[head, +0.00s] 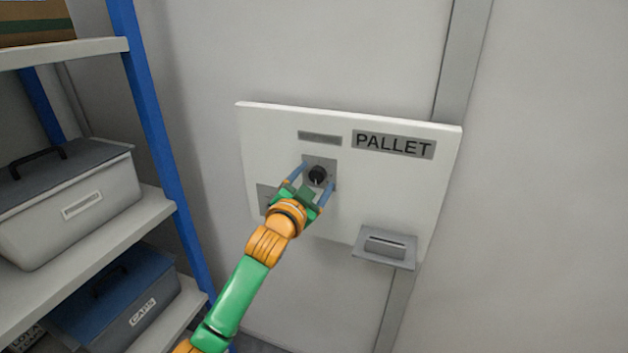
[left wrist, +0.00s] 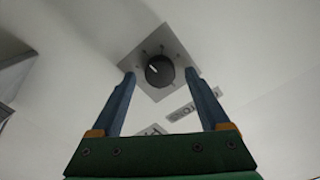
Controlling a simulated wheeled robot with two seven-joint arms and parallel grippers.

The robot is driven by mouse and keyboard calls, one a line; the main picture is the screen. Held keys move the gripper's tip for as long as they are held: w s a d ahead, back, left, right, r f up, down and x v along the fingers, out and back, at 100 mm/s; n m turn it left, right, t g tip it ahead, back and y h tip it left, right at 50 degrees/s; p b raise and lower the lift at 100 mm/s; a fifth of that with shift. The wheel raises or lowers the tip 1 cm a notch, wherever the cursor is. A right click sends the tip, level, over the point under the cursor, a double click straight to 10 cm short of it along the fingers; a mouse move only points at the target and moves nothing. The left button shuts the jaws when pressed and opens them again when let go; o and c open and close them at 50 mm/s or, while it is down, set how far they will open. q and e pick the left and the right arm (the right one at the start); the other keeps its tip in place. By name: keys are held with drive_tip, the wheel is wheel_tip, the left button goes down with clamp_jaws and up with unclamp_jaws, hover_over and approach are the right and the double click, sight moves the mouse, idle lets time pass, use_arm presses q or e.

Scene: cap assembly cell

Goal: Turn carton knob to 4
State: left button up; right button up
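A black round knob (head: 318,175) sits on a grey square plate on a white wall panel (head: 275,130) labelled PALLET. In the left wrist view the knob (left wrist: 160,71) has a white pointer mark and small ticks around it; any numbers are too small to read. My left gripper (head: 312,178) is at the panel, its two blue fingers spread on either side of the knob. In the left wrist view the left gripper (left wrist: 161,78) is open, with gaps between the knob and both fingers. My right gripper is not in view.
A grey slotted box (head: 385,247) juts from the panel's lower right. A shelf with blue posts (head: 160,140) stands at left, holding a grey lidded case (head: 75,205) and a blue box labelled CAPS (head: 115,300). The wall at right is clear.

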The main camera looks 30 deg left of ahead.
use_arm(q)
drive_tip(key=b+v, duration=0.2)
drive_tip(key=v, duration=0.5)
idle(0.3)
wheel_tip(320, 180, down, 21)
drive_tip(key=w+n+g, duration=0.1)
drive_tip(key=g, duration=0.4)
drive_tip(key=s+d+f+g+h, duration=0.1)
drive_tip(key=s+f+g, duration=0.15)
drive_tip(key=f, duration=0.55)
drive_tip(key=s+d+f+g+h, duration=0.1)
drive_tip(key=s+f, duration=0.3)
drive_tip(key=f, duration=0.5)
drive_tip(key=s+d+f+g+h, duration=0.1)
drive_tip(key=s+d+f+g, duration=0.3)
drive_tip(key=s+f, duration=0.8)
drive_tip(key=s+d+f+g, duration=0.2)
drive_tip(key=s+d+f, duration=0.1)
drive_tip(key=s, duration=0.7)
drive_tip(key=s+d+f+g+h, duration=0.1)
drive_tip(key=s+d+f+g, duration=0.1)
drive_tip(key=s, duration=0.8)
wheel_tip(320, 180, down, 2)
drive_tip(key=shift+s+d+f+n, duration=0.15)
drive_tip(key=shift+s+d+n, duration=0.15)
drive_tip(key=shift+d, duration=0.3)
